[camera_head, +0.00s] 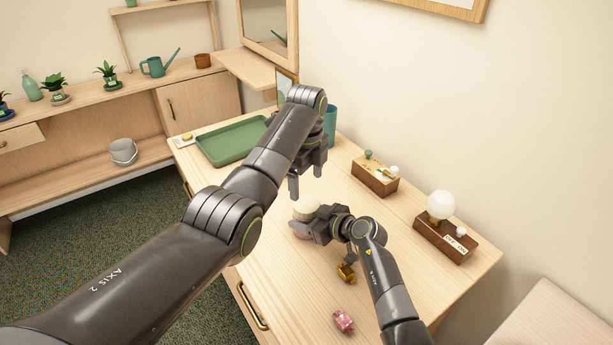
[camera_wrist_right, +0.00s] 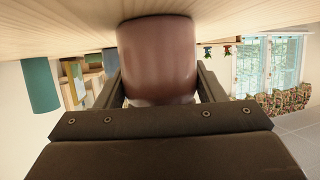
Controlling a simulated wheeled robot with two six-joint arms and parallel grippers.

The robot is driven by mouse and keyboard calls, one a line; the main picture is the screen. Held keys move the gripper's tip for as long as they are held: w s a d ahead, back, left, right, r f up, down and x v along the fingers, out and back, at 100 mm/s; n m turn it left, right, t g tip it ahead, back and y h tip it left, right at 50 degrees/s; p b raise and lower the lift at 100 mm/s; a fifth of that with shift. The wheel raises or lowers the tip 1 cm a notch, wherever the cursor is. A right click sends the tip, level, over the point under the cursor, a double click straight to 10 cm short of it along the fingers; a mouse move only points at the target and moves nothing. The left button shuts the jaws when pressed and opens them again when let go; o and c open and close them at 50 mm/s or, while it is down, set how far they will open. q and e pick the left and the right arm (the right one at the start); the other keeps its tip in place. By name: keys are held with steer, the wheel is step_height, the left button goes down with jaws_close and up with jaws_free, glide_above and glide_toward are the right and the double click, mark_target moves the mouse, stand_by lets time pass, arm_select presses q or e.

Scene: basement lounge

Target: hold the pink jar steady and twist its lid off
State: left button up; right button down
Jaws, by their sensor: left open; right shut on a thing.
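The pink jar (camera_head: 297,215) stands on the wooden table, partly hidden by my right gripper (camera_head: 308,230). Its pale cream lid (camera_head: 306,207) is on top. In the right wrist view the jar's body (camera_wrist_right: 158,60) fills the space between my right fingers, which are shut on its sides. My left gripper (camera_head: 307,182) is open and empty, fingers pointing down, above the jar and apart from the lid.
A green tray (camera_head: 232,142) and a teal cup (camera_head: 331,122) are at the far end. A wooden box (camera_head: 375,180) and a bulb lamp on a wood block (camera_head: 445,241) stand near the wall. A gold item (camera_head: 346,273) and a pink item (camera_head: 343,321) lie in front.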

mark_target(306, 203)
arm_select(q)
step_height(306, 203, down, 7)
steer(key=shift+f, duration=0.2)
stand_by(0.3)
steer(key=c, duration=1)
steer(key=n, duration=0.6)
steer(key=shift+n, duration=0.3)
steer(key=o, duration=1.1)
steer(key=shift+c, duration=0.2)
